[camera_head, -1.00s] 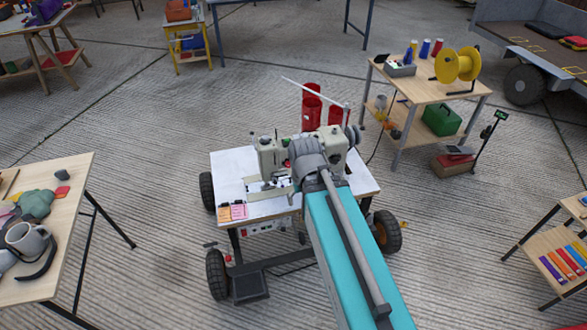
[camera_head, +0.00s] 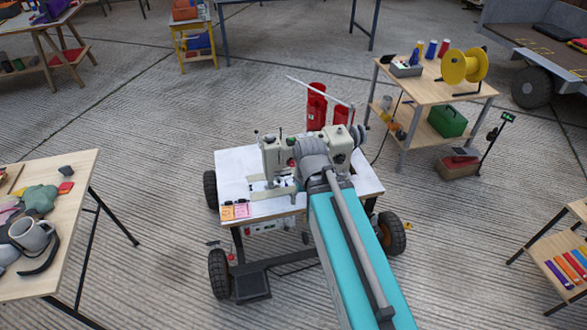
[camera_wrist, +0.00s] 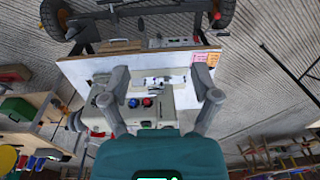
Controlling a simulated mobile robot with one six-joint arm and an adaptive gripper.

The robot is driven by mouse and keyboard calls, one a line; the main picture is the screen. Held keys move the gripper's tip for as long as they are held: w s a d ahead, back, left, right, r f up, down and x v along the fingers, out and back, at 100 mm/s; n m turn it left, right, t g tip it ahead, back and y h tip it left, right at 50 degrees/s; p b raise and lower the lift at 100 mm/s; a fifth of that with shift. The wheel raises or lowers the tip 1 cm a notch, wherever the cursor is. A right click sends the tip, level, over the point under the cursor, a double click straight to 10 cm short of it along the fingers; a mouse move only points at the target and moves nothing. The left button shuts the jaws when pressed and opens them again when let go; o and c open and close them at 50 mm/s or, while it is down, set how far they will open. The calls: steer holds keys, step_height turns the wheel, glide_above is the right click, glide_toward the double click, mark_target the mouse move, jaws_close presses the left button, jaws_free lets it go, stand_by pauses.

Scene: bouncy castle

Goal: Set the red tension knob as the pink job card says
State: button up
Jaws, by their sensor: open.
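A cream sewing machine (camera_head: 342,142) stands on a white-topped wheeled table (camera_head: 232,172). In the wrist view, which looks upside down, a small red knob (camera_wrist: 147,102) sits on the machine beside a blue one. The pink job card (camera_head: 241,211) lies at the table's front left edge beside an orange card; it also shows in the wrist view (camera_wrist: 200,57), its writing too small to read. My gripper (camera_wrist: 160,80) is open and empty, its fingers apart over the machine, with the red knob lying between them in the picture. My arm hides part of the machine in the head view.
Red thread cones (camera_head: 316,105) and a thin thread rod stand behind the machine. A wooden cart (camera_head: 425,92) with a yellow reel is at the back right. A table (camera_head: 75,215) with a mug is at the left. Bare floor surrounds the machine's table.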

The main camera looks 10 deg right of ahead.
steer(key=w+a+f+n+t+y+b, duration=0.2)
steer(key=w+a+f+t+y+b, duration=0.25)
steer(key=w+f+b, duration=0.55)
steer(key=m+t+h+b, duration=0.45)
steer(key=t+b, duration=0.85)
steer(key=b, duration=2.4)
glide_toward(293, 165)
steer(key=s, duration=0.4)
steer(key=shift+s+d+f+m, duration=0.15)
steer(key=shift+d+m, duration=0.1)
steer(key=w, duration=1.3)
steer(key=shift+w+a, duration=0.25)
steer(key=shift+w, duration=0.15)
jaws_close()
